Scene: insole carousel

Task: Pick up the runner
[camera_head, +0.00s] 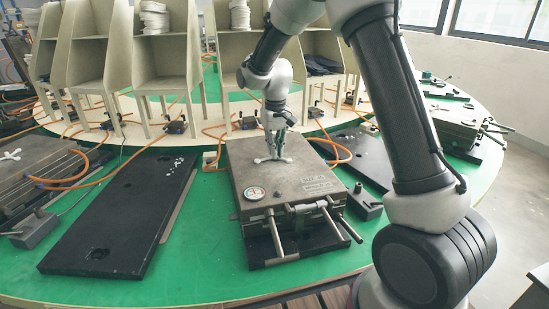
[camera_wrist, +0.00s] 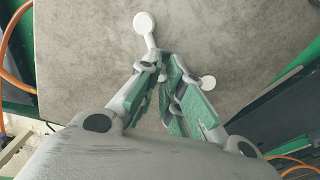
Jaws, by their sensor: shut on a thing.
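The runner (camera_head: 262,160) is a small white branched piece with round ends. It lies on or just above the grey top of the mould (camera_head: 245,180); I cannot tell whether it touches. My gripper (camera_head: 274,150) points down at it near the back of the mould. In the wrist view the green-padded fingers of my gripper (camera_wrist: 170,68) are closed on the middle of the runner (camera_wrist: 144,23). One round end sticks out ahead and another to the right. The part between the fingers is hidden.
Another white branched piece (camera_head: 10,155) lies on a mould at the far left. A black plate (camera_head: 125,212) lies left of the middle mould. Metal rods (camera_head: 305,213) stick out at its front. Orange hoses (camera_head: 335,150) and beige booths (camera_head: 165,60) stand behind.

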